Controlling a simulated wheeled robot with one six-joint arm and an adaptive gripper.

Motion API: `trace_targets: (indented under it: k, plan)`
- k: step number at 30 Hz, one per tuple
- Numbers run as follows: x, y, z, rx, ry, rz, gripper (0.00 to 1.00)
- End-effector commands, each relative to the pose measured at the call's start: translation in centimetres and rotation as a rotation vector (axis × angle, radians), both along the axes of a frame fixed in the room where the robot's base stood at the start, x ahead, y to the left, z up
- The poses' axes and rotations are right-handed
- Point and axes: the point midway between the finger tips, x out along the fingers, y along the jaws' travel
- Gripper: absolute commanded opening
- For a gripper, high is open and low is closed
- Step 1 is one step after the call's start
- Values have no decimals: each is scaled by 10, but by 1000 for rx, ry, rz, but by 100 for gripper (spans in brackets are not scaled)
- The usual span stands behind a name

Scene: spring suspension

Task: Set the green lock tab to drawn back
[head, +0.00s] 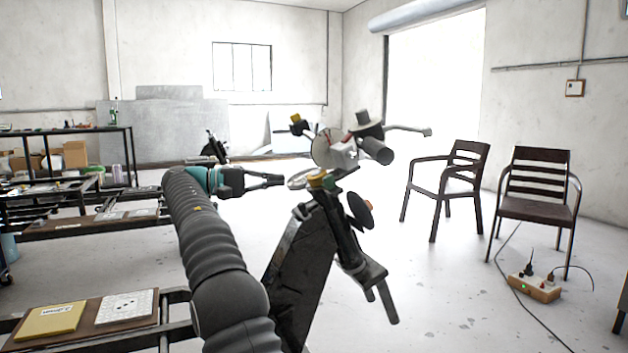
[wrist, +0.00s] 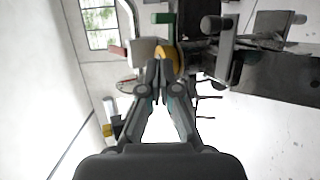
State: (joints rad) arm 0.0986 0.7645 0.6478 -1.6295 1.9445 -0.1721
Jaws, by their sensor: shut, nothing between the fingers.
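The green lock tab (head: 328,184) is a small green piece near the top of the dark spring suspension mechanism (head: 318,225), beside a yellow part (head: 316,177) in the head view. A green block that looks like the tab (wrist: 162,18) shows at the top of the wrist view, beyond my fingertips. My gripper (head: 281,181) is shut and empty, just left of the mechanism's top. In the wrist view my fingertips (wrist: 158,66) overlap a yellow-orange part (wrist: 170,57); I cannot tell whether they touch it. The tab's setting is too small to read.
A silver disc and grey cylinders (head: 375,150) stand above and right of the tab. A red-tipped part (wrist: 117,52) is left of my fingers in the wrist view. Two dark chairs (head: 535,205) and a power strip (head: 535,288) are at right. Open floor lies between.

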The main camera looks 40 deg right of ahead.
Motion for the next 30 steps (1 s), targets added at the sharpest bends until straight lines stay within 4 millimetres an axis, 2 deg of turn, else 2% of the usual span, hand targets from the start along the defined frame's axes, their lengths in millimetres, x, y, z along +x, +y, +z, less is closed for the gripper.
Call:
trace_targets:
  k: [14,30]
  plan:
    - [-2,-4,0,-6,0,-6,0]
    - [-39,-74,0,-4,-1,-6,0]
